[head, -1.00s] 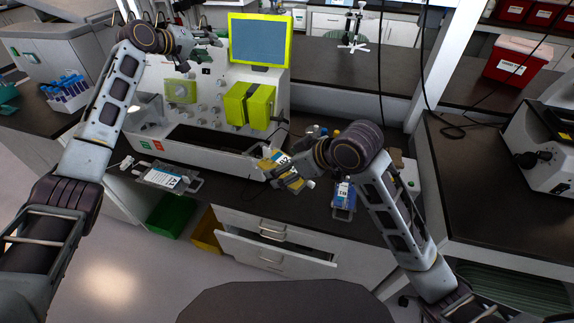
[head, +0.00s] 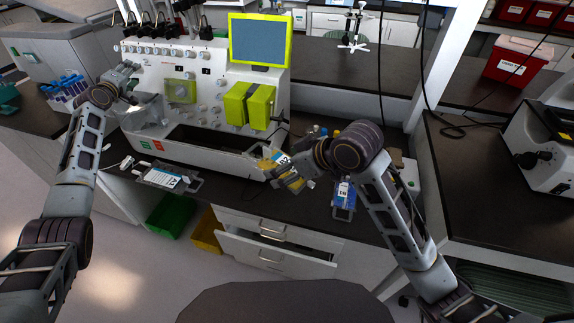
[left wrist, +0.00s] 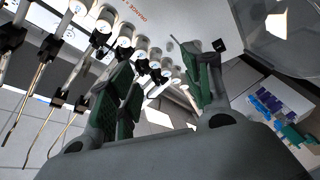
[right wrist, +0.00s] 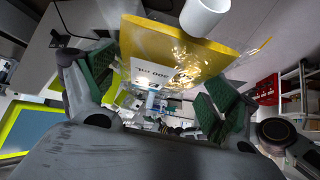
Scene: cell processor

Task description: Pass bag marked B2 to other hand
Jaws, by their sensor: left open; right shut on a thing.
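A bag with yellow contents and a white label (head: 280,160) is held by my right gripper (head: 290,172) above the front of the bench; its label is too small to read surely as B2. In the right wrist view the yellow bag (right wrist: 178,45) lies between the green-padded fingers of the right gripper (right wrist: 155,92), its label upside down. My left gripper (head: 124,76) is open and empty at the left end of the cell processor, well apart from the bag. The left gripper's spread fingers (left wrist: 165,75) show in the left wrist view.
The white cell processor (head: 205,100) with knobs and a yellow-framed screen (head: 258,40) stands behind. A clear bag with a white label (head: 167,178) and a blue-labelled bag (head: 344,198) lie on the bench. A drawer (head: 275,250) below stands partly open.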

